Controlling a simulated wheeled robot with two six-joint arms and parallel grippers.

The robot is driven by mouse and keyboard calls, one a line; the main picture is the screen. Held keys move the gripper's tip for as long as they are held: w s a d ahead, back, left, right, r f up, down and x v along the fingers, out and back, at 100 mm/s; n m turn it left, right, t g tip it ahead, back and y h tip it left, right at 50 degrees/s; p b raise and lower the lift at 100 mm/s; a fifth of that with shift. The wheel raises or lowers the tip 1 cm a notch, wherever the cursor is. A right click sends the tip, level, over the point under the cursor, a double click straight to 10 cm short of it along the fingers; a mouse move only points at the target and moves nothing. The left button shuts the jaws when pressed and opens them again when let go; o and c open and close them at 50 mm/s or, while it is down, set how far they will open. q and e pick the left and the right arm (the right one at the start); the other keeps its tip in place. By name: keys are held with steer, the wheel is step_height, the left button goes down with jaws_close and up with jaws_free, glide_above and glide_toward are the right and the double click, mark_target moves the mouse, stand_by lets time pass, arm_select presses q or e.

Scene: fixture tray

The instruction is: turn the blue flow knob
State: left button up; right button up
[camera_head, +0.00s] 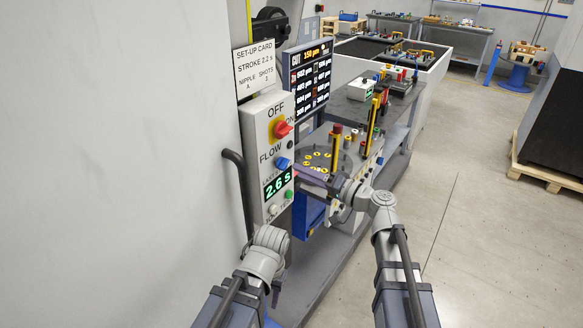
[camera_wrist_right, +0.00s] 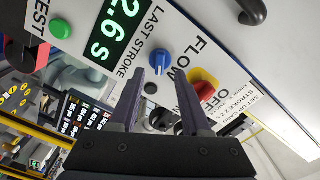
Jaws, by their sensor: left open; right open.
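The blue flow knob (camera_head: 282,162) is on the front of a pale control box (camera_head: 262,205), under the word FLOW. In the right wrist view the blue knob (camera_wrist_right: 160,60) shows just beyond the fingertips, near the left finger. My right gripper (camera_head: 303,172) is close in front of the box, to the right of the knob. In its wrist view the right gripper (camera_wrist_right: 166,72) is open and empty, its fingers pointing at the panel. Whether it touches the knob cannot be told. My left gripper (camera_head: 276,292) hangs low below the box, its fingers mostly hidden by its wrist.
A red knob on yellow (camera_head: 282,129) sits above the blue one, near OFF. Below are a display reading 2.6 s (camera_head: 278,185) and a green button (camera_head: 288,195). A dark curved handle (camera_head: 240,180) is left of the box. A cluttered bench (camera_head: 345,140) stands behind my right arm.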

mark_target(287, 166)
steer(key=shift+x, duration=2.3)
jaws_close()
